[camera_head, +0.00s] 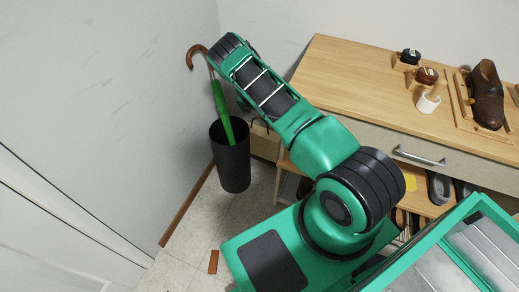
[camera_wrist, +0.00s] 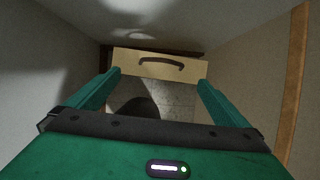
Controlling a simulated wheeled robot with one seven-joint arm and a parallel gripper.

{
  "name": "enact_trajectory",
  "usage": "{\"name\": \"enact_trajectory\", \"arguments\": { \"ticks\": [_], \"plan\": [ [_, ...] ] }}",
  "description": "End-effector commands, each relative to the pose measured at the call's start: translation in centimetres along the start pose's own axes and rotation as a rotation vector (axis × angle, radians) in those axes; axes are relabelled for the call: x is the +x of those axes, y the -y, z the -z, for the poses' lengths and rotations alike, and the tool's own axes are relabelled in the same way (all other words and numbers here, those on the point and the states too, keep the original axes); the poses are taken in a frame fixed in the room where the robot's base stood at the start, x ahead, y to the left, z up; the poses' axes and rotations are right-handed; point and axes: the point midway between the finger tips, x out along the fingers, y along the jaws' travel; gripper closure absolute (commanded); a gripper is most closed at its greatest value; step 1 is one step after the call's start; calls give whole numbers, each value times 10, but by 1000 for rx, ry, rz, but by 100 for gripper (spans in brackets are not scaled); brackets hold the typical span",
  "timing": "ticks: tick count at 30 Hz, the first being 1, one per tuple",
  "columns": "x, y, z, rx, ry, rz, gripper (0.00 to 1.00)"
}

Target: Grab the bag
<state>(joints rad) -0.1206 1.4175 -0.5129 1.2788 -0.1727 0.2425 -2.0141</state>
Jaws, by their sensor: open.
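A tan paper bag (camera_head: 265,142) stands on the floor between the dark bin and the wooden bench, partly hidden by the bin and my arm. In the wrist view the bag (camera_wrist: 135,66) shows as a pale tan panel with a dark curved handle (camera_wrist: 160,64) on it. My gripper (camera_wrist: 159,79) is open, its two green fingers pointing toward the bag, with the bag beyond the fingertips and nothing held between them. How far the fingertips are from the bag, I cannot tell. My gripper's fingers are hidden behind the arm in the head view.
A dark bin (camera_head: 232,165) holds a green umbrella (camera_head: 222,108) with a curved wooden handle close beside my arm. A wooden bench (camera_head: 345,75) with a drawer stands right, bearing a brown shoe (camera_head: 486,95) and shoe-care items. A wall closes the left side. Tiled floor is open in front.

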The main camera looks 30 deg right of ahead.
Motion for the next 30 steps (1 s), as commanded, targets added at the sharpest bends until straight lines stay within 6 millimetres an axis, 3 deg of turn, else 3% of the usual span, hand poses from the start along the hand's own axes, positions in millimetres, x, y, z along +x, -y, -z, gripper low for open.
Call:
{"name": "enact_trajectory", "arguments": {
  "ticks": [6, 14, 24, 30],
  "plan": [
    [34, 1, 0, 1, -2, 2, 0],
    [50, 1, 0, 3, -2, 1, 0],
    [91, 4, -2, 4, -2, 1, 0],
    [98, 4, -2, 4, -2, 1, 0]
  ]
}}
